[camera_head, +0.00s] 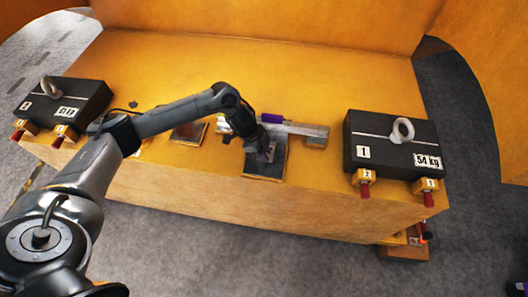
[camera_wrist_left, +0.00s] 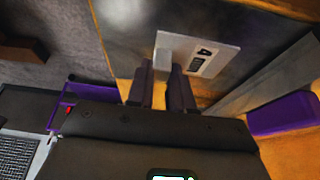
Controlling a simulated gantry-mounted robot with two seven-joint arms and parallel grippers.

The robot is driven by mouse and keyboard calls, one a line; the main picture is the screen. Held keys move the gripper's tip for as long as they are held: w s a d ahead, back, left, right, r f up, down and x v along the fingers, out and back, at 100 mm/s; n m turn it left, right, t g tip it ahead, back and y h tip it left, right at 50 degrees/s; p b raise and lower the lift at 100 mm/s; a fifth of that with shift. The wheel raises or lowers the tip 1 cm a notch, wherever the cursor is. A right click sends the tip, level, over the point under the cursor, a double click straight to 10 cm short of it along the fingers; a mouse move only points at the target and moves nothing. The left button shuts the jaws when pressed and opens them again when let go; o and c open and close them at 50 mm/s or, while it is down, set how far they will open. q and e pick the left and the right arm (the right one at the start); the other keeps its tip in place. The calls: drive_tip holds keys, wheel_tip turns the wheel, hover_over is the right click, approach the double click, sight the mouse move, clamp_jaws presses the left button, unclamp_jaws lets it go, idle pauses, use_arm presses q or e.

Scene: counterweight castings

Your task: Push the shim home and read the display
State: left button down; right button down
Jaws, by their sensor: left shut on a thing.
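My left gripper (camera_head: 262,155) reaches down at the front of the table, over a dark metal plate (camera_head: 262,172). In the left wrist view its two fingers (camera_wrist_left: 163,90) are shut on the near end of a light grey shim (camera_wrist_left: 217,53) marked 4. The shim lies over a dark metallic surface; whether it touches is unclear. The right black casting (camera_head: 385,140), marked 1 and 54 kg, and the left black casting (camera_head: 68,100) each carry a ring. A lit screen (camera_wrist_left: 172,177) is cut off at the wrist view's lower edge; no reading is legible. My right gripper is not in view.
A metal bar (camera_head: 305,129) with a purple block (camera_head: 272,118) lies just behind the gripper. Another dark plate (camera_head: 187,132) lies to its left. Numbered wooden blocks with red tips sit under the castings' front edges. The table's back (camera_head: 300,70) is clear.

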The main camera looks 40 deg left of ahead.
sight(272, 142)
use_arm(q)
drive_tip(key=shift+w+a+b, duration=0.4)
drive_tip(key=shift+w, duration=0.3)
drive_tip(key=shift+w+a+b, duration=0.4)
drive_tip(key=shift+w, duration=0.3)
drive_tip(key=shift+w+a+b, duration=0.4)
drive_tip(key=shift+w, duration=0.3)
drive_tip(key=shift+w+a, duration=0.1)
drive_tip(key=shift+w, duration=0.05)
drive_tip(key=shift+w+a+b, duration=0.15)
drive_tip(key=shift+w+b, duration=0.15)
drive_tip(key=shift+a, duration=0.1)
drive_tip(key=shift+w+a+b, duration=0.4)
drive_tip(key=shift+w+b, duration=0.25)
drive_tip(key=shift+w, duration=0.1)
drive_tip(key=shift+w+a+b, duration=0.35)
drive_tip(key=shift+w+b, duration=0.15)
drive_tip(key=shift+w, duration=0.05)
drive_tip(key=shift+w+a+b, duration=0.3)
drive_tip(key=shift+w+b, duration=0.2)
drive_tip(key=c, duration=0.9)
unclamp_jaws()
drive_tip(key=shift+c, duration=0.2)
